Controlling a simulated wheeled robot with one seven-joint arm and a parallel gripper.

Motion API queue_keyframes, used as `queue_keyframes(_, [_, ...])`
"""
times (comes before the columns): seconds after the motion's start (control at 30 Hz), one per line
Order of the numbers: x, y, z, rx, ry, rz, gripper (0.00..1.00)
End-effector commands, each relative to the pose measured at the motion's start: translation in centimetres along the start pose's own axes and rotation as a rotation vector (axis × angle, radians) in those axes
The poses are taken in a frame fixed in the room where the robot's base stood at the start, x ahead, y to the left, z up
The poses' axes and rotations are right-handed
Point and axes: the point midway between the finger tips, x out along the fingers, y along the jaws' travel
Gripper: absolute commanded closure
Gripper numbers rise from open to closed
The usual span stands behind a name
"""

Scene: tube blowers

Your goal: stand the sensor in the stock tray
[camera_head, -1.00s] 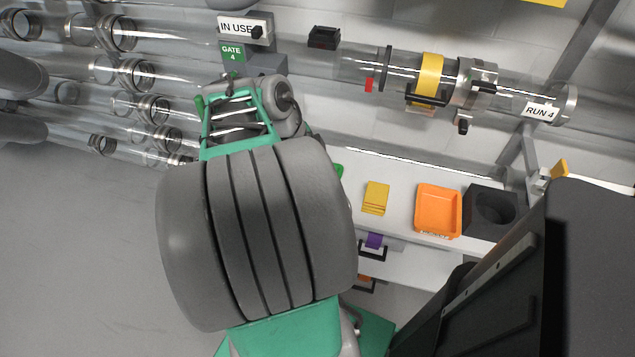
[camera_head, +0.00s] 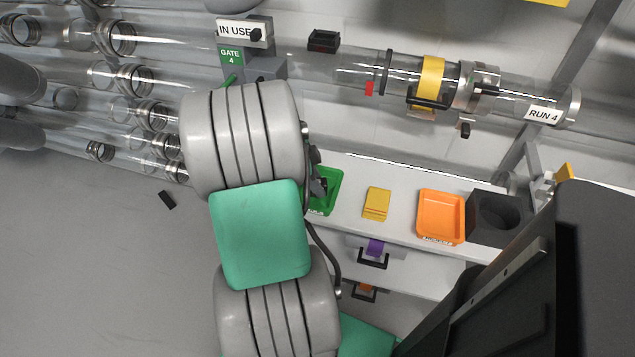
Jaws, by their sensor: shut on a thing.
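My gripper (camera_head: 318,186) shows only in part, as dark pieces at the right side of my wrist, over the left part of a green tray (camera_head: 328,205). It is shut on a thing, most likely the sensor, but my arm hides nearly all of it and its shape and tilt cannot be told. The green tray stands at the left of the white shelf and is partly covered by my arm. An orange tray (camera_head: 440,238) stands further right and looks empty; its front label is too small to read. I cannot tell by label which tray is the stock tray.
Yellow cards (camera_head: 376,203) lie between the trays. A dark block with a round hole (camera_head: 497,217) stands right of the orange tray. Clear tubes (camera_head: 355,75) run above the shelf. Drawers (camera_head: 373,252) sit below.

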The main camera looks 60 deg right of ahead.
Motion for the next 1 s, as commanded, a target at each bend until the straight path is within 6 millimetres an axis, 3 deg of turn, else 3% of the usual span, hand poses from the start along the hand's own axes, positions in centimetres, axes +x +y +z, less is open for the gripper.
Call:
queue_keyframes(0.03, [0.3, 0.0, 0.1, 0.0, 0.0, 0.0, 1.0])
queue_keyframes(0.07, [0.3, 0.0, 0.1, 0.0, 0.0, 0.0, 0.71])
queue_keyframes(0.3, [0.2, 0.0, 0.1, 0.0, 0.0, 0.001, 0.51])
queue_keyframes(0.67, [-0.7, 0.0, -0.1, -0.001, 0.0, -0.002, 0.5])
queue_keyframes(1.0, [-9.0, -0.1, -0.1, -0.001, 0.0, -0.004, 0.5])
